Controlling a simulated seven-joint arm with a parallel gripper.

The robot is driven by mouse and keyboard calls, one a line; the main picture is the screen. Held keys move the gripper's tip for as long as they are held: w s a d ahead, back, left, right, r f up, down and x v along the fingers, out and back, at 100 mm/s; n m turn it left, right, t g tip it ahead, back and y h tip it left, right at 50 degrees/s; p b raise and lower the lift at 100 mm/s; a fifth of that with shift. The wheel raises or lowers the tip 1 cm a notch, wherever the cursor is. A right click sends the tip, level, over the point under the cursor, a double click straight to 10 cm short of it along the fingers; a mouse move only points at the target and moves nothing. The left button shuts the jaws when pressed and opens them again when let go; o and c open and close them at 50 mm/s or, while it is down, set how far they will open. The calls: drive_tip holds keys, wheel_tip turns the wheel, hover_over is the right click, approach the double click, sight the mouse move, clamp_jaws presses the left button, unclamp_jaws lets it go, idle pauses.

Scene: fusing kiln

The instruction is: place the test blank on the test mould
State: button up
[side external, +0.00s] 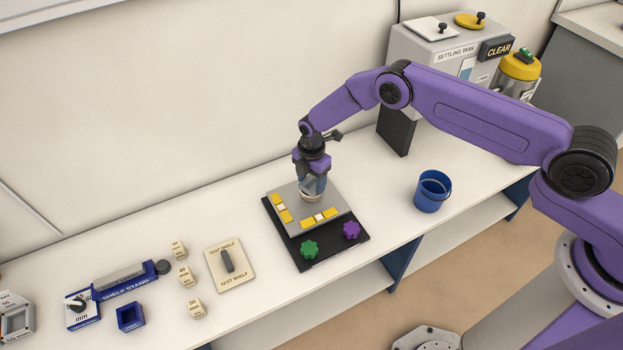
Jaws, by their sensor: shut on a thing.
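My gripper (313,187) points down over the grey plate (331,211) with yellow blocks, which sits on a black base. Its fingers are shut on a small pale thing, which I take to be the test blank; the fingers mostly hide it. A cream, round-edged piece (311,197) shows right below the fingertips, at the back of the plate. I cannot tell whether this is the test mould or part of the held thing, nor whether the two touch.
Green (310,249) and purple (351,230) knobs stand at the base's front. A blue bucket (432,191) is to the right. A test shelf plate (230,264), cream cubes (187,276) and a blue shelf stand (124,283) lie left. A settling tank (437,52) stands behind.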

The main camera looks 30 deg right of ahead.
sight(311, 184)
drive_tip(key=shift+f, duration=0.15)
drive_tip(key=o, duration=1.1)
wheel_tip(311, 184, up, 12)
drive_tip(key=shift+r, duration=0.2)
